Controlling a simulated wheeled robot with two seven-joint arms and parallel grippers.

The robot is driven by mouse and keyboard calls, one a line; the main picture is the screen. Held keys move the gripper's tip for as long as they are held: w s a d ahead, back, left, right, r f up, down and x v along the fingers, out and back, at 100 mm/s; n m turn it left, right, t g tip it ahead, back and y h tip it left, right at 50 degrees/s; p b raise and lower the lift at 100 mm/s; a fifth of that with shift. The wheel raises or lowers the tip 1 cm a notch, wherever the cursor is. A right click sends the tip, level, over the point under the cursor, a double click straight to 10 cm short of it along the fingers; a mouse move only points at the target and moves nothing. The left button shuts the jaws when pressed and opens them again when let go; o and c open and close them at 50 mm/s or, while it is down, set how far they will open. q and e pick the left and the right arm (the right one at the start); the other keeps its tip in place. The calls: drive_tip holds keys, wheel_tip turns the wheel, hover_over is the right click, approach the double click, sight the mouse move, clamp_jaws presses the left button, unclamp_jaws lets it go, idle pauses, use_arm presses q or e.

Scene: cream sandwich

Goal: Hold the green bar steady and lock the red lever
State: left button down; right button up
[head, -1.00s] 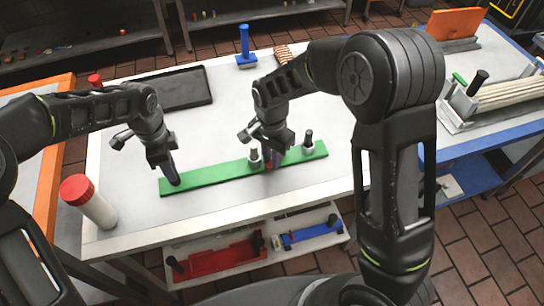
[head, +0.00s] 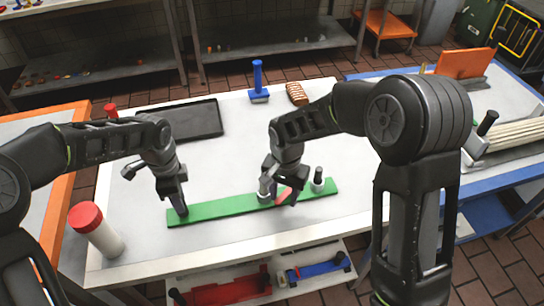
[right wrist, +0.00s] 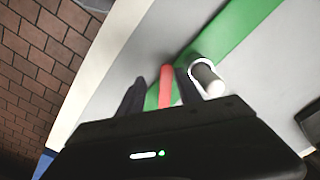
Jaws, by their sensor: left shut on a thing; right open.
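The long green bar (head: 222,207) lies on the white worktop. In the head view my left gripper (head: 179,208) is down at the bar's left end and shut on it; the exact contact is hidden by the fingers. The red lever (head: 283,190) is at the bar's right part, between two grey posts with dark tops, partly hidden by my right gripper (head: 286,198). In the right wrist view the red lever (right wrist: 166,86) stands between the open fingers of my right gripper (right wrist: 161,90), with gaps visible on both sides.
A pale post (right wrist: 207,78) stands close beside the right finger. A white bottle with a red cap (head: 90,222) stands at the table's left front. A black tray (head: 190,121), a blue-handled tool (head: 258,82) and a brown ribbed item (head: 297,94) lie at the back. The centre is clear.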

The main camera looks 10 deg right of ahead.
drive_tip(key=n, duration=0.1)
drive_tip(key=d+n, duration=0.1)
drive_tip(key=n, duration=0.1)
drive_tip(key=shift+s+d, duration=0.25)
drive_tip(key=shift+s, duration=0.15)
drive_tip(key=d+n, duration=0.1)
drive_tip(key=n, duration=0.2)
drive_tip(key=shift+s+d, duration=0.15)
drive_tip(key=shift+d, duration=0.05)
drive_tip(key=shift+d+r+n, duration=0.2)
drive_tip(key=shift+r+n, duration=0.05)
drive_tip(key=shift+n, duration=0.45)
wheel_tip(320, 180, up, 12)
drive_tip(key=m, duration=0.1)
drive_tip(key=w+a+r+m, duration=0.1)
drive_tip(key=w+a+m, duration=0.1)
drive_tip(key=w+a, duration=0.2)
drive_tip(key=shift+w+a+r+m, duration=0.2)
drive_tip(key=shift+w+a+m, duration=0.15)
drive_tip(key=shift+a, duration=0.7)
